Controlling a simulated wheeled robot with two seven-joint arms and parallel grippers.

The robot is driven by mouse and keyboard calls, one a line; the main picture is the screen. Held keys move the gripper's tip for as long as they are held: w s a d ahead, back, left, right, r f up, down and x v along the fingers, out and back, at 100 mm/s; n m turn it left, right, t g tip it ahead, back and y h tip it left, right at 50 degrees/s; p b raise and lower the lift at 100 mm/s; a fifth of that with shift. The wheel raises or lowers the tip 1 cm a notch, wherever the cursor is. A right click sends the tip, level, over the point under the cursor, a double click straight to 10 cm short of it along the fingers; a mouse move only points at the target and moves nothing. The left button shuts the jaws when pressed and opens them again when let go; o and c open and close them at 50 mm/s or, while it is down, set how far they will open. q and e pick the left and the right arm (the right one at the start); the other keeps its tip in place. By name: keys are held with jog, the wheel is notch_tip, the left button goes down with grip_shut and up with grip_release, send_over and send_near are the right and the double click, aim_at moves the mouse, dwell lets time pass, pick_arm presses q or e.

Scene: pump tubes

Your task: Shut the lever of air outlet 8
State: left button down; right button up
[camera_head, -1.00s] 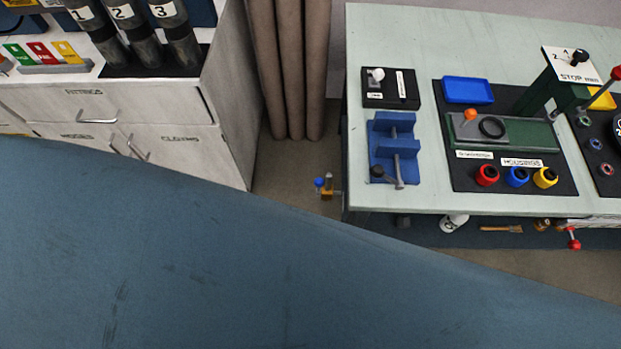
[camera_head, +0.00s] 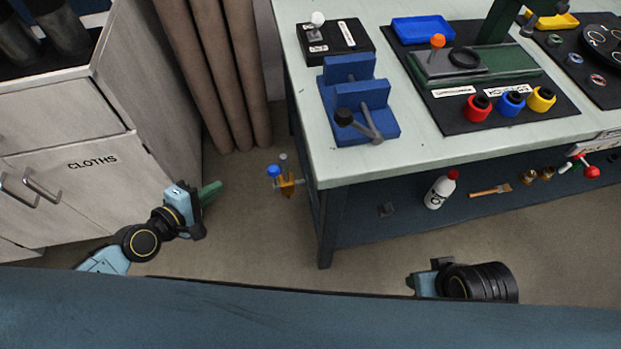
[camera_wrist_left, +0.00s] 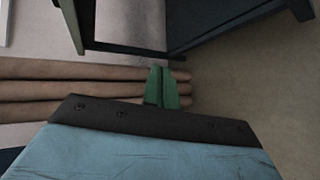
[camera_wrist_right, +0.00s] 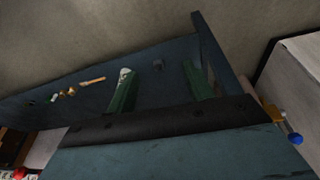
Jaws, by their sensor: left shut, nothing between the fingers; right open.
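A brass fitting (camera_head: 287,184) with a blue knob (camera_head: 273,171) sticks out from the bench's left end; it also shows in the right wrist view (camera_wrist_right: 271,111). A red-knobbed lever (camera_head: 591,171) sits at the bench's front edge on the right. I see no readable number 8, so I cannot tell which is air outlet 8. My left gripper (camera_head: 212,189) is shut and empty, left of the brass fitting and apart from it; its green fingers (camera_wrist_left: 162,86) are together in the left wrist view. My right gripper (camera_head: 411,283) is open and empty, low in front of the bench; its fingers (camera_wrist_right: 160,90) are spread in the right wrist view.
The bench (camera_head: 305,110) carries a blue vise (camera_head: 362,108) near its left edge. A white bottle (camera_head: 440,190) and a brush (camera_head: 490,190) lie on the shelf below. A cupboard (camera_head: 70,170) stands left, beside brown curtains (camera_head: 215,70). Floor between cupboard and bench is clear.

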aim_at(275, 178)
pick_arm(q)
jog(key=d+r, duration=0.1)
jog(key=d+r+n+h+b, duration=0.1)
jog(key=shift+d+r+n+h, duration=0.25)
jog(key=shift+r+n+h, duration=0.05)
jog(key=shift+r, duration=0.1)
pick_arm(e)
jog(key=v, duration=0.3)
jog(key=shift+s+r, duration=0.1)
pick_arm(q)
jog(key=w+d+f+p, duration=0.1)
jog(key=w+d, duration=0.4)
jog(key=d, duration=0.2)
jog(key=shift+w+d+f, duration=0.15)
jog(key=shift+d+f, duration=0.1)
jog(key=shift+d, duration=0.1)
pick_arm(e)
jog(key=shift+w+d+f, duration=0.15)
jog(key=shift+d+f, duration=0.05)
jog(key=shift+f, duration=0.5)
jog(key=shift+w+d+f, duration=0.2)
jog(key=shift+f, duration=0.55)
jog(key=shift+w+d+f, duration=0.15)
jog(key=shift+f, duration=0.55)
jog(key=shift+w+a, duration=0.1)
